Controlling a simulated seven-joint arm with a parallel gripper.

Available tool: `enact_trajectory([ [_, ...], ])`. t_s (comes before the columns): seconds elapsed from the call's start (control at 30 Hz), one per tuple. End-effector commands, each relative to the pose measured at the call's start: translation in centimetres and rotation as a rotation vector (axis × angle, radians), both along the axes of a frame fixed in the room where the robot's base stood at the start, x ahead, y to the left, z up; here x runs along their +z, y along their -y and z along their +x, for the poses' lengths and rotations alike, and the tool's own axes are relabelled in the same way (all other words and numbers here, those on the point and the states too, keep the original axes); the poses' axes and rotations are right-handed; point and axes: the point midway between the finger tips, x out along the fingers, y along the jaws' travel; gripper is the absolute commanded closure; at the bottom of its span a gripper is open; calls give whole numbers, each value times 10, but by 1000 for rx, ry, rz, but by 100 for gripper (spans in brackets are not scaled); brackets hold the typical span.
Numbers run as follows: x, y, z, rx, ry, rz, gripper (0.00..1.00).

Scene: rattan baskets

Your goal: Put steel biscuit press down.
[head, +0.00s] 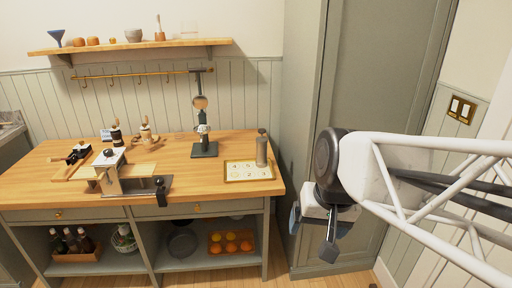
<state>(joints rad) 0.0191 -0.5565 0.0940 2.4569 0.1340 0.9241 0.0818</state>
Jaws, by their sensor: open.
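A grey metal cylinder with a narrow top, which looks like the steel biscuit press (262,152), stands upright at the right end of the wooden counter (225,146). It is at the back right edge of a framed white board with numbers (236,172); I cannot tell whether its base rests on the board or just beside it. My gripper (313,233) is open and appears empty. It points downward to the right of the counter, in front of the tall grey cabinet, apart from the press.
A dark green lever device (204,130) stands left of the board. A steel-and-wood machine (110,172) and small pepper-mill-like items (146,134) are further left. A wall shelf (150,45) hangs above. The tall cabinet (350,60) stands to the right. The counter's front middle is clear.

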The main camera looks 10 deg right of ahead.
Motion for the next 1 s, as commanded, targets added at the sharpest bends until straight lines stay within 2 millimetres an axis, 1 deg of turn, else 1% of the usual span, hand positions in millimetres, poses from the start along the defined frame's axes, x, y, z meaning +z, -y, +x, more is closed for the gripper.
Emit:
enact_trajectory([
  [0.03, -2, 3, -12, 28, 4, -31, 16],
  [0.1, -5, 8, -25, 65, 8, -71, 16],
  [0.2, -9, 12, -38, 102, 11, -114, 16],
  [0.3, -11, 15, -45, 125, 10, -139, 16],
  [0.4, -12, 16, -48, 134, 10, -148, 16],
  [1.0, -12, 16, -48, 133, 10, -147, 16],
])
